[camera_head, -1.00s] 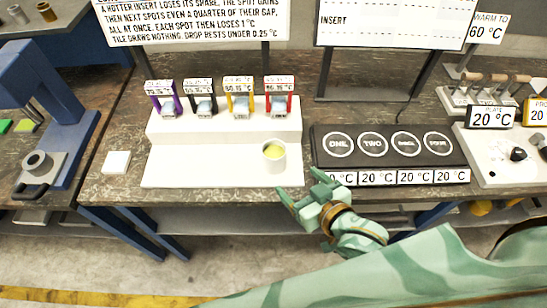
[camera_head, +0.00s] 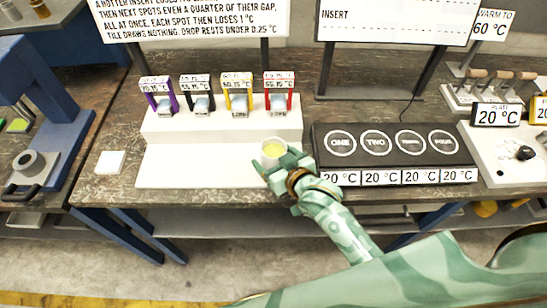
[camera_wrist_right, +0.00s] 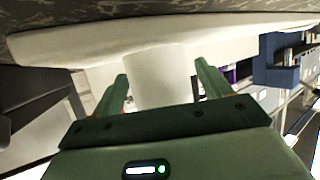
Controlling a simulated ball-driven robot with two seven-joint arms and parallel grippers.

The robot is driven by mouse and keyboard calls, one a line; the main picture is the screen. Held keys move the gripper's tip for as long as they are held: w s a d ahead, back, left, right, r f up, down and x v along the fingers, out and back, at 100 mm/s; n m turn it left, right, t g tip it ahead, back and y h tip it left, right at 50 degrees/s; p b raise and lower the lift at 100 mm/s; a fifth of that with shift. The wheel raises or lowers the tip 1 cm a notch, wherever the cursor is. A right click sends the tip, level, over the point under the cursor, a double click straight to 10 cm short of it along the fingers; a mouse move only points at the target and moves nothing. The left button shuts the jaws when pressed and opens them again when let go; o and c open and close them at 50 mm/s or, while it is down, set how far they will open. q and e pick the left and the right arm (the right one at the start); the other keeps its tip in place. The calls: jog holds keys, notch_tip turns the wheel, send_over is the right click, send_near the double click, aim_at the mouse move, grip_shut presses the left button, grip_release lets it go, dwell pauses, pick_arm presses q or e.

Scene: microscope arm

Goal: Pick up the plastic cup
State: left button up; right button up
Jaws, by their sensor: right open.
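The plastic cup (camera_head: 272,146) is a small white cup with something yellow inside. It stands upright on the right end of the white board's low step (camera_head: 200,172). My right gripper (camera_head: 277,165) is at the near side of the cup in the head view, its fingers hiding the lower part. In the right wrist view, the pale cup (camera_wrist_right: 157,75) shows between the two spread green fingers of the gripper (camera_wrist_right: 160,85). The fingers are open, and I see a gap on at least the right side. My left gripper is not in view.
Behind the cup, several small coloured stands (camera_head: 236,92) line the raised step. A black four-spot plate (camera_head: 392,145) lies just right of the board. A white tile (camera_head: 110,162) lies to the left, and a blue device (camera_head: 50,120) stands farther left.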

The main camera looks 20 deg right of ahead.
jog(key=shift+c, duration=0.3)
jog(key=c, duration=1)
jog(key=shift+r, duration=0.1)
